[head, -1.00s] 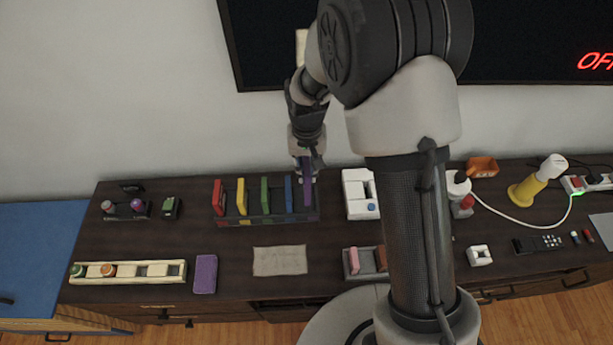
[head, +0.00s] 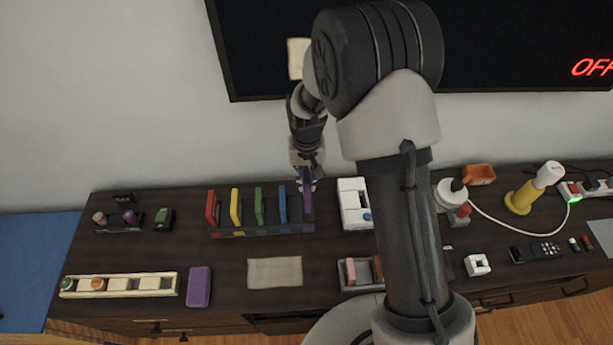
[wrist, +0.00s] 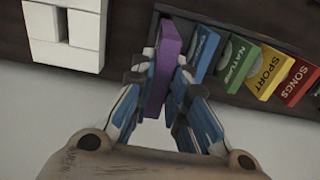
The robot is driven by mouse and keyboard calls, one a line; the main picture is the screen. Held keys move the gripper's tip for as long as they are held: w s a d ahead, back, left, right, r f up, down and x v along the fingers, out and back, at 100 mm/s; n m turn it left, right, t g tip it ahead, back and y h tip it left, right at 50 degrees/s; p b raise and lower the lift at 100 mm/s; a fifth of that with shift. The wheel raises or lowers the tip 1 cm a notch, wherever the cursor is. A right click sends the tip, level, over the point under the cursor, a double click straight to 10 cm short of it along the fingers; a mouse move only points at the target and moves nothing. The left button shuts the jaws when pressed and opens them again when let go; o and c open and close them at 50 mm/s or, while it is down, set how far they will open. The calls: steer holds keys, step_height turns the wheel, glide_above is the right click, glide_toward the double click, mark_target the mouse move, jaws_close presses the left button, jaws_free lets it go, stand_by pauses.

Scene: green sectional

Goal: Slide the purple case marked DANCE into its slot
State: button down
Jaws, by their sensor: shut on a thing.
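The purple case (head: 308,199) stands upright at the right end of the dark slotted rack (head: 262,231). My gripper (head: 306,182) is shut on it from above. In the wrist view the purple case (wrist: 164,68) sits between the fingers of my gripper (wrist: 166,85), and its far end reaches into the end slot of the rack (wrist: 186,12). Its label is not visible. I cannot tell how deep it sits. Beside it in the rack stand a blue case (head: 282,204), a green case (head: 259,206), a yellow case (head: 236,207) and a red case (head: 212,208).
A white block-like object (head: 354,204) stands just right of the rack. A purple book-like item (head: 199,287), a beige cloth (head: 275,272) and a long cream tray (head: 119,286) lie nearer the front. The wall is close behind the rack.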

steer(key=shift+f+b, duration=1.15)
steer(key=shift+f, duration=0.85)
steer(key=shift+f+b, duration=1.85)
steer(key=shift+f, duration=0.9)
steer(key=c, duration=1.5)
jaws_free()
step_height(320, 180, up, 12)
